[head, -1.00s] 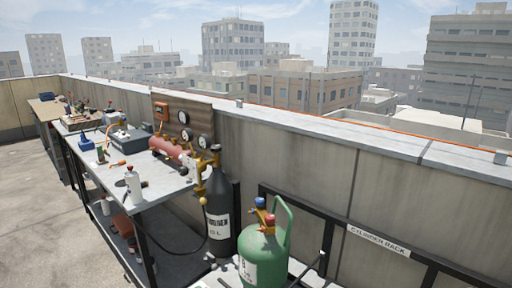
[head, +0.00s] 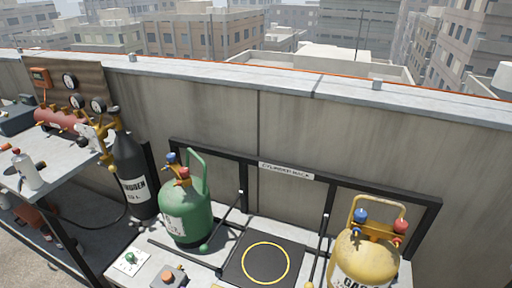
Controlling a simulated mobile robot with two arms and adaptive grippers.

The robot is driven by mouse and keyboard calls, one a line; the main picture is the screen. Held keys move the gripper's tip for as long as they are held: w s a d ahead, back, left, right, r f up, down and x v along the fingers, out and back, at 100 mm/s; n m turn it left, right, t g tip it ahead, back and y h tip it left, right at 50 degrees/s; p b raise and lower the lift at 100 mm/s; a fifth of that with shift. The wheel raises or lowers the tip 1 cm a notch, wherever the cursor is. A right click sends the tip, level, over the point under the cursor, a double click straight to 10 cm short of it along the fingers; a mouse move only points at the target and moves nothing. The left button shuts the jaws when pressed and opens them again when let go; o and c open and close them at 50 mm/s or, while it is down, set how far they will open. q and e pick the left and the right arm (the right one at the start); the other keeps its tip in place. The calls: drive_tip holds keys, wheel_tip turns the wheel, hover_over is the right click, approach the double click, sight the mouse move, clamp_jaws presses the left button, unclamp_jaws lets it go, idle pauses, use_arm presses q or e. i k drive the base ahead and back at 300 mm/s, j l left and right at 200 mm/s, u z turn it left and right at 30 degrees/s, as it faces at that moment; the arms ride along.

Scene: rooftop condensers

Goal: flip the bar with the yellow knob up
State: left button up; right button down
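In the head view, a thin dark bar (head: 318,250) runs from the rack frame toward me, just left of the yellow cylinder. A small yellow knob (head: 308,284) shows at its near end, close to the bottom edge of the picture. The bar lies lowered toward the rack deck; whether it touches the deck I cannot tell. A similar bar (head: 225,216) with a green knob (head: 204,247) slants down beside the green cylinder. Neither of my grippers is in view.
The green cylinder (head: 186,214) and yellow cylinder (head: 366,262) stand on the rack, with a black pad with a yellow ring (head: 235,272) between them. A black nitrogen cylinder (head: 132,165) and workbench (head: 50,196) are at left. A concrete wall (head: 225,115) closes the back.

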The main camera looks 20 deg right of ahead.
sight(309, 284)
drive_tip(key=z, duration=1.15)
drive_tip(key=k+j+u, duration=0.25)
drive_tip(key=u, duration=0.15)
drive_tip(key=k+j+u, duration=0.25)
drive_tip(key=u, duration=0.15)
drive_tip(key=j, duration=0.1)
